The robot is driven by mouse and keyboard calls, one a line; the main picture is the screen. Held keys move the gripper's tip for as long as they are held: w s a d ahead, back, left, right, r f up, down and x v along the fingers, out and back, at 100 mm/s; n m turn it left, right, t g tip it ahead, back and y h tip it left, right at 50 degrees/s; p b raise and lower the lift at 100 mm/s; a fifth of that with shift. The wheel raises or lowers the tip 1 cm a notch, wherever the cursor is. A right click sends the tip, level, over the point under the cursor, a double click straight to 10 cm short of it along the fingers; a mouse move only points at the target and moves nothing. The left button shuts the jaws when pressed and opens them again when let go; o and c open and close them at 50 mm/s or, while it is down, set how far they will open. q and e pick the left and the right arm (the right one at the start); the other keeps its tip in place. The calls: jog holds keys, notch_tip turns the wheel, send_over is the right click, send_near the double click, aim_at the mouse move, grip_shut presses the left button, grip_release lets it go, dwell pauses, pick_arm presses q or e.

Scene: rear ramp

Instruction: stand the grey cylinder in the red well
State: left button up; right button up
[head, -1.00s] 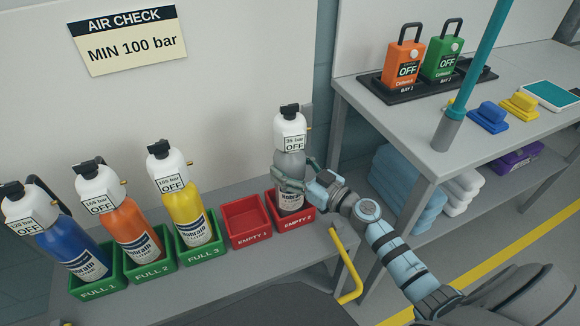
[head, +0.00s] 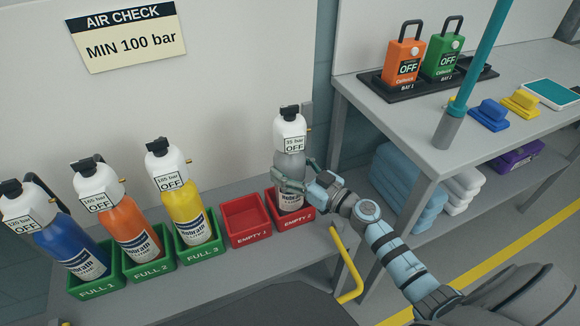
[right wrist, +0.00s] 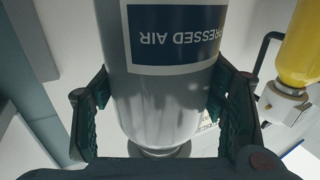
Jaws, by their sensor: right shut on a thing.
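The grey cylinder (head: 289,165) has a white head with a tag reading 35 bar and OFF. It is upright in the red well marked EMPTY 2 (head: 296,224), its base hidden by the well's front wall. My right gripper (head: 291,186) is shut around its body from the right. In the right wrist view the cylinder (right wrist: 165,105) fills the space between both fingers, its label upside down. The red well marked EMPTY 1 (head: 248,236), just left, is empty. My left gripper is not in view.
Green wells hold a blue cylinder (head: 70,250), an orange cylinder (head: 130,235) and a yellow cylinder (head: 186,215) to the left. A yellow bent handle (head: 350,270) stands at the bench's right end. A grey table (head: 400,125) stands at the right.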

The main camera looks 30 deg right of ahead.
jog(key=o, duration=2)
jog(key=shift+a+r, duration=0.1)
jog(key=shift+r, duration=0.15)
jog(key=shift+s+f, duration=0.1)
jog(key=shift+f, duration=0.2)
jog(key=v, duration=1.2)
jog(key=shift+r, duration=0.1)
